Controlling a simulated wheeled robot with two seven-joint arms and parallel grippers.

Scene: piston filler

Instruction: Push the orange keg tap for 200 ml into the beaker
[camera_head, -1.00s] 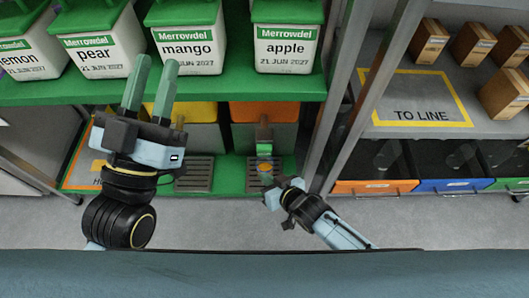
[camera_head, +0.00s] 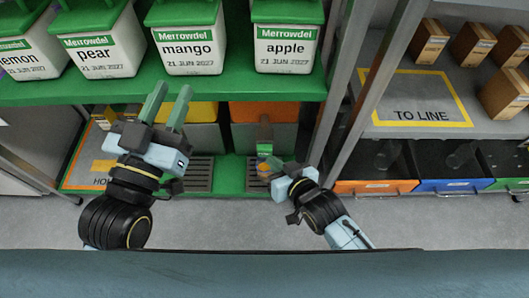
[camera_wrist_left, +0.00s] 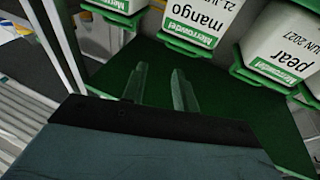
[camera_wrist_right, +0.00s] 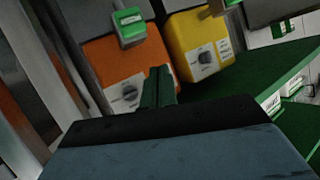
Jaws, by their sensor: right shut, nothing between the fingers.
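The orange keg (camera_head: 264,111) stands under the green shelf, with a green tap handle (camera_head: 264,132) at its front. In the right wrist view the orange keg (camera_wrist_right: 108,62) shows its green-capped tap (camera_wrist_right: 129,22) above my fingers. My right gripper (camera_head: 272,163) is shut and empty, low in front of the keg, below the tap handle in the head view. It also shows in the right wrist view (camera_wrist_right: 158,80). A small orange patch lies beside its fingertips; I cannot tell whether that is the beaker. My left gripper (camera_head: 170,97) is open and empty, and shows in the left wrist view (camera_wrist_left: 160,72).
The yellow keg (camera_head: 201,112) stands left of the orange one, with a drip grate (camera_head: 199,174) before it. Labelled tubs, including apple (camera_head: 287,37) and mango (camera_head: 187,38), line the green shelf above. A metal upright (camera_head: 345,130) stands to the right.

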